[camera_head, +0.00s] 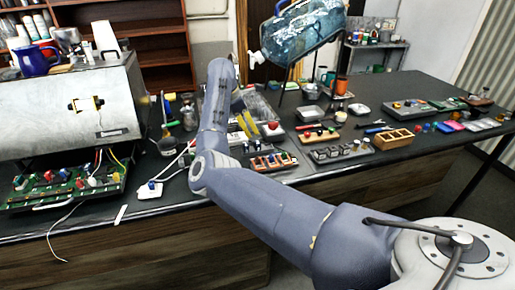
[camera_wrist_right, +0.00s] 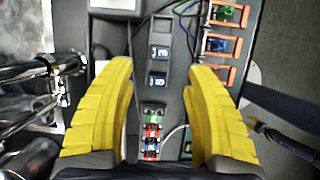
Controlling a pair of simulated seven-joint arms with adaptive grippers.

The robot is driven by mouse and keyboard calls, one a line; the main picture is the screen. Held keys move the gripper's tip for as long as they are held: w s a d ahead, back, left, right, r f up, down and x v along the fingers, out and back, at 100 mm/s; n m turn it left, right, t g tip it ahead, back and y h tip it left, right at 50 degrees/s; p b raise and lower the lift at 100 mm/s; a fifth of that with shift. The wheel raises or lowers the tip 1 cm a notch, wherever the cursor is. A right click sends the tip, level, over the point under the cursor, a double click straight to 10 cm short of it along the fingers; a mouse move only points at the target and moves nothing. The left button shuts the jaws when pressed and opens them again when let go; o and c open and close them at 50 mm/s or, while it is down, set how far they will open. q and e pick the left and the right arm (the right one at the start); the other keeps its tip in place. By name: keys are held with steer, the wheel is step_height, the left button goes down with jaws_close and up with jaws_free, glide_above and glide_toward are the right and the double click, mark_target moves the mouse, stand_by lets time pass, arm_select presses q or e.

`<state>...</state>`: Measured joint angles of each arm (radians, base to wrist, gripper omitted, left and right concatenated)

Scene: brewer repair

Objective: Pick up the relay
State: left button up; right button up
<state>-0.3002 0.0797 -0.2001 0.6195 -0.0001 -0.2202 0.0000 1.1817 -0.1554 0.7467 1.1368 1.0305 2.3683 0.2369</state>
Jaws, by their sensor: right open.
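My right gripper (camera_head: 247,127) hangs over the dark workbench with its yellow fingers pointing down. In the right wrist view the gripper (camera_wrist_right: 162,70) is open, with nothing held between the fingers. Between the fingertips lies a dark strip bearing two small blue blocks (camera_wrist_right: 158,66) with pale markings. Nearer the palm is a row of small green, red and blue parts (camera_wrist_right: 152,132), also between the fingers. I cannot tell for sure which small part is the relay. My left gripper does not show.
Orange-framed modules (camera_wrist_right: 217,45) stand to the right in the wrist view. A metal brewer housing (camera_head: 60,108) and green circuit board (camera_head: 62,187) are at left. A wooden box (camera_head: 393,140) is at right.

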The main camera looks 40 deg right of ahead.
mark_target(257, 142)
steer(key=shift+x, duration=4.5)
steer(key=shift+c, duration=0.5)
jaws_close()
